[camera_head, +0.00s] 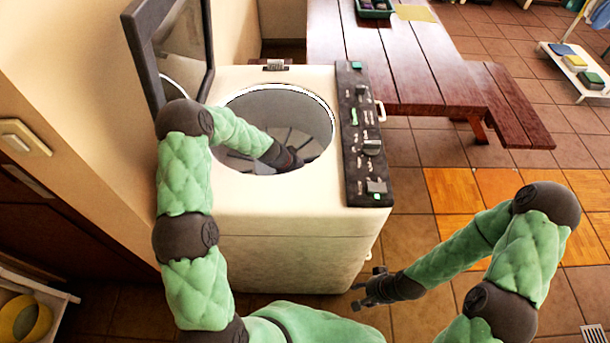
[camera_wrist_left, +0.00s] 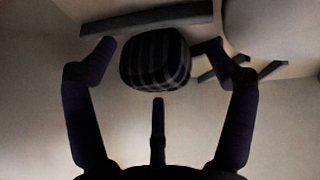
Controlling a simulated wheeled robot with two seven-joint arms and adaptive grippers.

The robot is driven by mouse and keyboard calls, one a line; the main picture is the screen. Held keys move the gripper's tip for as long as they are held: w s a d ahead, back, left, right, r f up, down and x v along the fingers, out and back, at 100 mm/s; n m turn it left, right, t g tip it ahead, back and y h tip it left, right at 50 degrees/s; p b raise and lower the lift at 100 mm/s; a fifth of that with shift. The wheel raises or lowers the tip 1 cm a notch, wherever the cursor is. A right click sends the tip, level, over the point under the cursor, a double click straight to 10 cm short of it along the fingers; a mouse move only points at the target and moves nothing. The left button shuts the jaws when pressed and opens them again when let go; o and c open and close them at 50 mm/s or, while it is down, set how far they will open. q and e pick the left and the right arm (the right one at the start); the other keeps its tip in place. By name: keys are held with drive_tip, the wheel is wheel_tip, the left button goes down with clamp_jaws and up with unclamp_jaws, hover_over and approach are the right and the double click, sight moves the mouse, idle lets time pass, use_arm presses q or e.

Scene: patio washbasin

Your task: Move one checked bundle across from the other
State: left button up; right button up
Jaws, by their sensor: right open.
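A dark checked bundle (camera_wrist_left: 155,58) lies inside the round drum (camera_head: 283,103) of a white top-loading washing machine (camera_head: 270,225). My left gripper reaches into the drum, and its wrist shows in the head view (camera_head: 281,157) while its fingers are mostly hidden there. In the left wrist view the left gripper (camera_wrist_left: 157,48) is open, with its two long fingers spread to either side of the bundle. I cannot tell whether they touch it. No second checked bundle is in sight. My right gripper (camera_head: 363,288) is open and empty, low in front of the machine's right side.
The machine's dark lid (camera_head: 170,45) stands open at the left by the wall. Its control panel (camera_head: 360,130) runs along the right. A red-brown wooden table (camera_head: 400,70) and bench (camera_head: 500,105) stand behind right. A white rack (camera_head: 580,70) is far right.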

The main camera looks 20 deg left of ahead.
use_arm(q)
drive_tip(key=v, duration=1.2)
